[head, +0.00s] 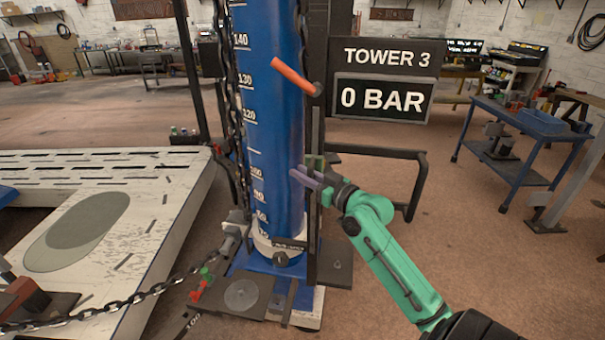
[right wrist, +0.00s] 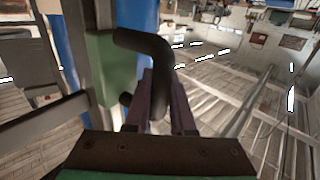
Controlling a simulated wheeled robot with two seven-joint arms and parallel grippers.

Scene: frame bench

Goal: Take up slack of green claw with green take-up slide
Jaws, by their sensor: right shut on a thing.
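The green take-up slide (head: 315,161) is a small green block on an upright rail beside the blue tower. In the right wrist view the green block (right wrist: 112,68) carries a bent dark handle (right wrist: 150,45). My right gripper (head: 304,180) has its purple fingers at the slide. In the right wrist view my fingers (right wrist: 155,105) are shut on the handle, whose lower end is partly hidden by them. A small green piece (head: 207,274) sits by the tower's base near the chain; it may be the green claw, but it is too small to tell. My left gripper is not in view.
The blue tower (head: 272,130) has a white scale and a sign (head: 382,80) reading TOWER 3, 0 BAR. A chain (head: 120,303) runs from the lower left to the tower's foot. An orange lever (head: 292,75) is above the slide. A black bar frame (head: 421,175) stands close behind my right arm.

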